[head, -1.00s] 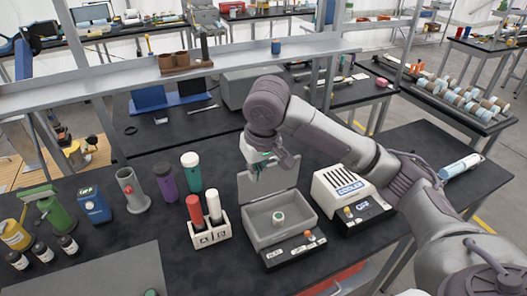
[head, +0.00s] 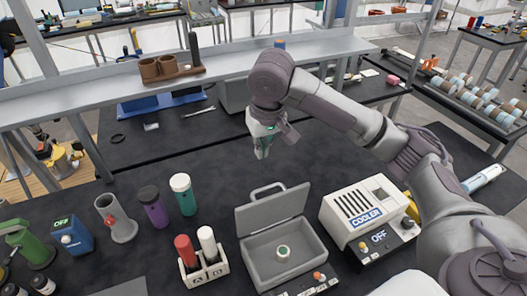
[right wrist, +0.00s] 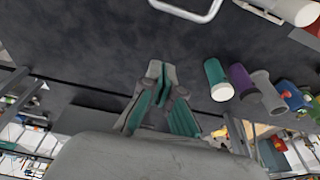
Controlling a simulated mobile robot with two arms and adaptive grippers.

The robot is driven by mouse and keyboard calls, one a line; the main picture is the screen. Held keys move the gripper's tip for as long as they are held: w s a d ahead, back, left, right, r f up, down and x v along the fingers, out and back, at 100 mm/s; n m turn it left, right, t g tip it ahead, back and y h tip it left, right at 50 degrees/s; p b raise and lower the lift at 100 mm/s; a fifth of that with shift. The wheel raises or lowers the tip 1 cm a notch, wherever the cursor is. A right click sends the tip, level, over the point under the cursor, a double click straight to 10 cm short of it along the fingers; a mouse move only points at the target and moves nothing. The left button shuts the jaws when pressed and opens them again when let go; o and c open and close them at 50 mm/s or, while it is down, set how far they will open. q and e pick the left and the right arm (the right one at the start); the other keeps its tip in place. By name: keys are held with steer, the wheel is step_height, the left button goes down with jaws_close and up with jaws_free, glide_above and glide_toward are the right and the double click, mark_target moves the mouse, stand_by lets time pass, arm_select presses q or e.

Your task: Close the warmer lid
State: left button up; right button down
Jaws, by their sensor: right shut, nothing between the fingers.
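The warmer is a grey box (head: 258,268) on the black bench in the head view. Its lid (head: 272,212) stands open, tilted up at the back edge, with a loop handle on top. A small round white-and-green item (head: 283,252) sits inside. My right gripper (head: 263,154) is shut and empty, pointing down beyond the lid and apart from it. In the right wrist view its fingers (right wrist: 160,75) are together, and the pale lid handle (right wrist: 195,14) shows at the top edge. My left gripper is not in view.
The cooler (head: 352,212) stands right of the warmer. A rack (head: 205,272) with red and white tubes stands to its left. Green (head: 183,195) and purple (head: 153,208) bottles stand further left. A raised shelf (head: 100,85) crosses behind. Bench behind the lid is clear.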

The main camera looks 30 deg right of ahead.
mark_target(269, 204)
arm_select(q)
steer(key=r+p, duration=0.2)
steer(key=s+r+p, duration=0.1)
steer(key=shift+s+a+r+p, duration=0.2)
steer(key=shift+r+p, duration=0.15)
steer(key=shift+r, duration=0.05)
arm_select(e)
step_height(269, 204, down, 8)
steer(key=s, duration=0.2)
steer(key=shift+s+a+r, duration=0.15)
steer(key=shift+s, duration=0.05)
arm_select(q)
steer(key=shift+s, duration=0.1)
